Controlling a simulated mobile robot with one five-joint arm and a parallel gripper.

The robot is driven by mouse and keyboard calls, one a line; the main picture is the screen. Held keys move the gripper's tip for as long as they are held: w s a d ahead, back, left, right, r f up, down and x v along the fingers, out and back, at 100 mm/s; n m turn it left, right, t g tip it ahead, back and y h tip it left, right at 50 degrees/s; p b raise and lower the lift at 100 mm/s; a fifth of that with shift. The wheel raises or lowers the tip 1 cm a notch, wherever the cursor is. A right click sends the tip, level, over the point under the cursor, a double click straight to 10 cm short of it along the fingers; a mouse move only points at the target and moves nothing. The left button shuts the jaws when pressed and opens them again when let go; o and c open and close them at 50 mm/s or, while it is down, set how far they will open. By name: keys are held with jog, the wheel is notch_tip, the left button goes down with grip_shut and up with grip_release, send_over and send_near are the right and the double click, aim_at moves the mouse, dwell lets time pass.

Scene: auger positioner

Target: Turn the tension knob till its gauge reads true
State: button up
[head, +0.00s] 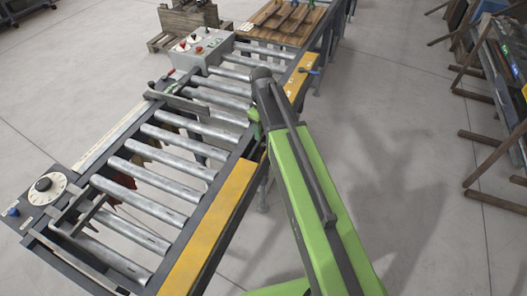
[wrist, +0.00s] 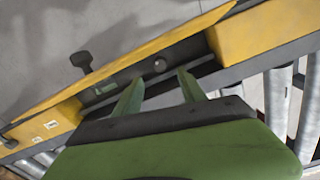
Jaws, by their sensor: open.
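In the wrist view my gripper (wrist: 160,77) is open, its two green fingers apart with nothing between them. A small dark round knob or bolt head (wrist: 160,66) shows just beyond the gap between the fingertips, in a dark recess of the yellow side rail. Left of it a black T-shaped knob (wrist: 81,61) stands up beside a small greenish window (wrist: 106,89); I cannot read it. In the head view a black knob on a round white dial (head: 43,184) sits at the conveyor's left corner. Which is the tension knob is not clear. My arm mostly hides my gripper there.
The roller conveyor (head: 165,183) runs diagonally, with a yellow guard (head: 212,226) along its near side. A grey control box (head: 201,47) stands across its far part. Wooden racks (head: 500,75) stand at right. The floor (head: 390,130) between is clear.

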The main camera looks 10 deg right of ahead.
aim_at(263, 145)
notch_tip(263, 145, down, 8)
jog(key=b, duration=0.6)
jog(key=shift+d, duration=0.1)
jog(key=shift+r, duration=0.15)
grip_shut()
